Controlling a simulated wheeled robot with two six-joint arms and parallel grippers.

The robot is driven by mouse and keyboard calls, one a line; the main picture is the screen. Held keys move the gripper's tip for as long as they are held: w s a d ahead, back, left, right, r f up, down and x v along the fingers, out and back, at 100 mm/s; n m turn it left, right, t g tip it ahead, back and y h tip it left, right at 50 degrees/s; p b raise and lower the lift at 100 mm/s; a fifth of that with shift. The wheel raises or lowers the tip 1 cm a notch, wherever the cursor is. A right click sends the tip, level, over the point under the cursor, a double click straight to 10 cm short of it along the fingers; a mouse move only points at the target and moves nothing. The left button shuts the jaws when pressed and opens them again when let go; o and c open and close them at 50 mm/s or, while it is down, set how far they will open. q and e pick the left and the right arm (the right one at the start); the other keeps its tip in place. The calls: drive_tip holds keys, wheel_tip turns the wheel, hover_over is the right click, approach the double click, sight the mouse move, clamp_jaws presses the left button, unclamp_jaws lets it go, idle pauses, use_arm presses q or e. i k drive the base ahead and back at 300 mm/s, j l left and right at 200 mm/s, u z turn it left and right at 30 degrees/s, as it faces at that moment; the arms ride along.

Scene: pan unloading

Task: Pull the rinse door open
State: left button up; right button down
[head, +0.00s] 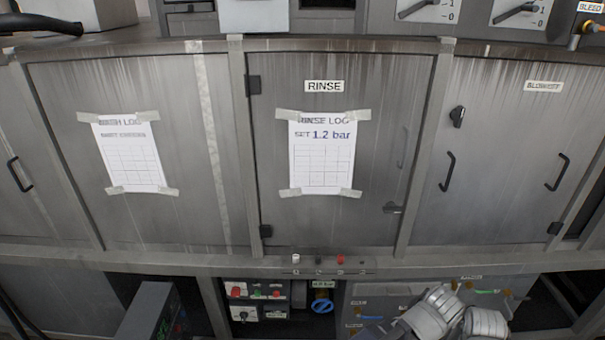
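The rinse door (375,110) is the middle grey metal panel in the head view, labelled RINSE (324,86). It looks closed, flush in its frame. Dark hinges (254,85) sit on its left edge. A taped rinse log sheet (322,155) reads "SET 1.2 bar". Neither gripper can be made out; a pale jointed part of my arm shows at the bottom right, below the door.
The left panel (70,90) carries a wash log sheet (133,154). A ledge (180,262) runs below, with small buttons (319,259). Controls and a blue valve (322,302) sit underneath.

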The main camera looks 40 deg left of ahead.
sight(335, 134)
drive_tip(key=u, duration=1.05)
drive_tip(key=i+l+u, duration=0.1)
drive_tip(key=i, duration=0.35)
drive_tip(key=l, duration=0.1)
